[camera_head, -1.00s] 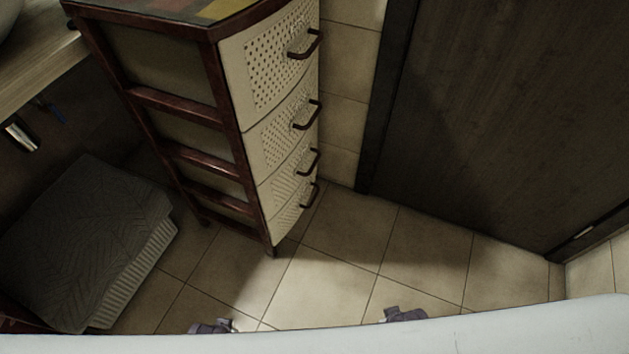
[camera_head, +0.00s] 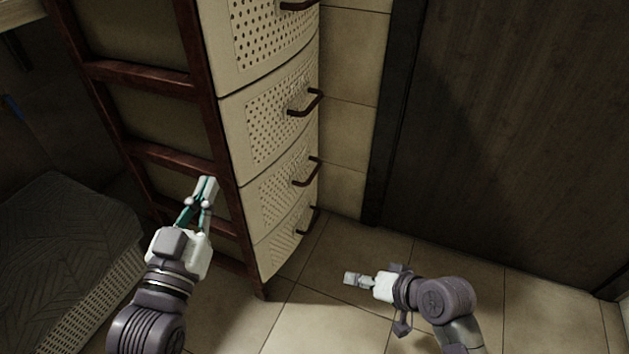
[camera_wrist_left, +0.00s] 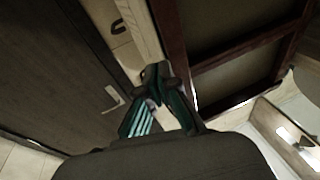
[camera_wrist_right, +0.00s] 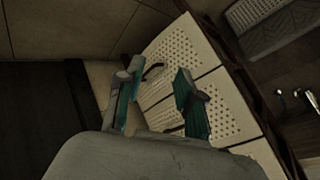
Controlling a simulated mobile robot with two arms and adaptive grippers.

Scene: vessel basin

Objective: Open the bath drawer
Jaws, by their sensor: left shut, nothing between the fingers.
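The bath drawer unit has cream perforated drawer fronts (camera_head: 262,127) in a dark red-brown frame (camera_head: 217,130). Its drawers look closed. Each visible front has a dark curved handle, such as the second-highest one in view (camera_head: 306,103) and the one below it (camera_head: 309,172). My left gripper (camera_head: 207,186) is shut and empty, in front of the unit's open-framed left side in the picture. In the left wrist view its fingertips (camera_wrist_left: 157,72) meet. My right gripper (camera_head: 352,278) is low over the floor, right of the unit. In the right wrist view its fingers (camera_wrist_right: 153,78) are apart and empty, with drawer fronts (camera_wrist_right: 187,52) beyond.
A dark door (camera_head: 500,120) stands at the right. A grey patterned lid on a basket (camera_head: 60,235) sits at the lower left. The tiled floor (camera_head: 320,315) between unit and door is clear except for my right arm.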

